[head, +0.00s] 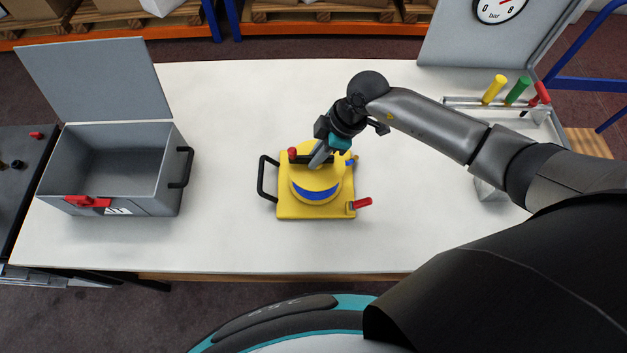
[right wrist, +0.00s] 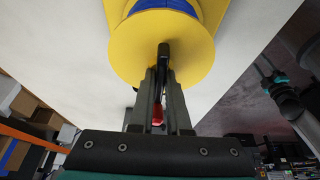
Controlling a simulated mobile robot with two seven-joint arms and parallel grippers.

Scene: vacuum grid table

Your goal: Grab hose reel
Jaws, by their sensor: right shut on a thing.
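The hose reel (head: 316,194) is yellow with a blue band of hose, and stands on the white table in the middle of the head view. It has a black side handle (head: 266,178) on its left and a red lever (head: 361,203) at its right. My right gripper (head: 318,160) is on top of the reel, shut on its black top handle. In the right wrist view the gripper fingers (right wrist: 162,90) close around the dark handle in front of the yellow disc (right wrist: 160,50). The handle is partly hidden by the fingers.
An open grey box (head: 110,165) with a raised lid and a red latch (head: 88,202) stands at the left. A grey panel with a gauge (head: 500,8) and yellow, green and red handled tools (head: 517,90) are at the back right. The table between box and reel is clear.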

